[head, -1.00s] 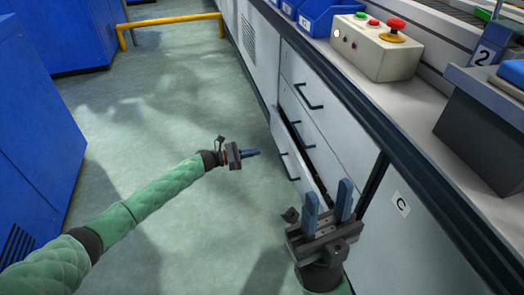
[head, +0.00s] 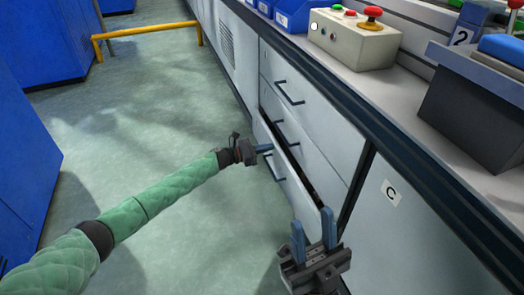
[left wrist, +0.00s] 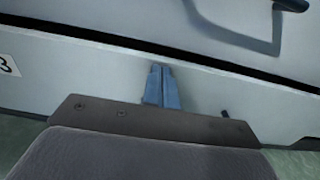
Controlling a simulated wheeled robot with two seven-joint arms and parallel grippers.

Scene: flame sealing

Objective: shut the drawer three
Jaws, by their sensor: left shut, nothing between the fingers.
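Drawer three (head: 297,196) is the bottom drawer of the white cabinet and stands slightly open, with a dark gap along its top edge. In the left wrist view its pale front (left wrist: 90,75) carries a "3" label at the left edge. My left gripper (head: 265,149) is shut and empty, with its fingertips at the drawer front; I cannot tell whether they touch. Its blue fingers (left wrist: 162,86) are together in the left wrist view. My right gripper (head: 314,235) is open and empty, fingers pointing up, in front of the cabinet near the drawer's near end.
The middle drawer (head: 308,150) and top drawer (head: 315,105) above look closed. A cabinet door marked C (head: 410,235) is to the right. A control box (head: 352,42) stands on the counter. The green floor at left is clear up to the blue cabinets (head: 25,150).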

